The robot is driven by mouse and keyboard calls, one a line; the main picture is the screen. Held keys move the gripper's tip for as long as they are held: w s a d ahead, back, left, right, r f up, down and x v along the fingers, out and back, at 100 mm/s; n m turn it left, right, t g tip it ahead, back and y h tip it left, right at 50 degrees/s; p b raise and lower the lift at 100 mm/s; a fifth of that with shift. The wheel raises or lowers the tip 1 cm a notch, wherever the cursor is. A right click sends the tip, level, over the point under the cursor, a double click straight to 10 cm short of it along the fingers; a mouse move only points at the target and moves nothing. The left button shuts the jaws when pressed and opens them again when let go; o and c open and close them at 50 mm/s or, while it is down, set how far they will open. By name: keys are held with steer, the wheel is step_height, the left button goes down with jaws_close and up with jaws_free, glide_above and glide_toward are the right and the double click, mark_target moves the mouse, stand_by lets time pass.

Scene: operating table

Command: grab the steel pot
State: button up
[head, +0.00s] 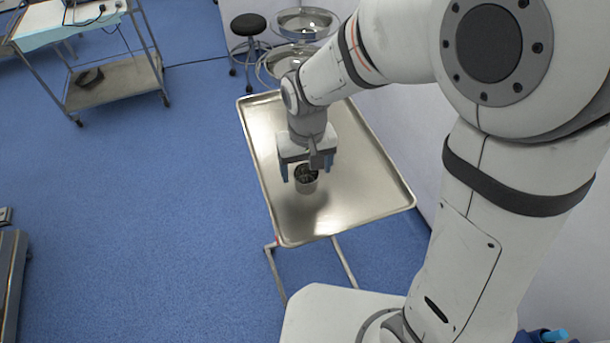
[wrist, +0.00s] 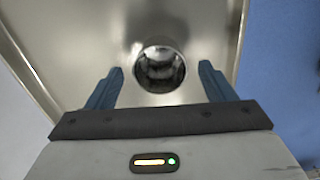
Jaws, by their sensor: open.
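The steel pot (head: 306,182) is a small round shiny cup standing upright on a steel tray table (head: 360,190). In the wrist view the pot (wrist: 160,68) shows from above as a dark round opening, just beyond the fingertips and roughly centred between them. My gripper (head: 305,170) is above the tray, pointing down, with its blue fingers apart. In the wrist view my gripper (wrist: 162,72) is open and empty. In the head view the fingers overlap the pot's upper edge, so the exact height gap cannot be told.
The tray has a raised rim and is otherwise bare. A black stool (head: 248,25) and a stand with steel basins (head: 305,24) are behind it. A wheeled cart (head: 115,82) stands at the far left. Blue floor (head: 150,200) left of the tray is open; a wall is close on the right.

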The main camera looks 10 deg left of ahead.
mark_target(306, 180)
steer(key=shift+f, duration=1.15)
steer(key=c, duration=1)
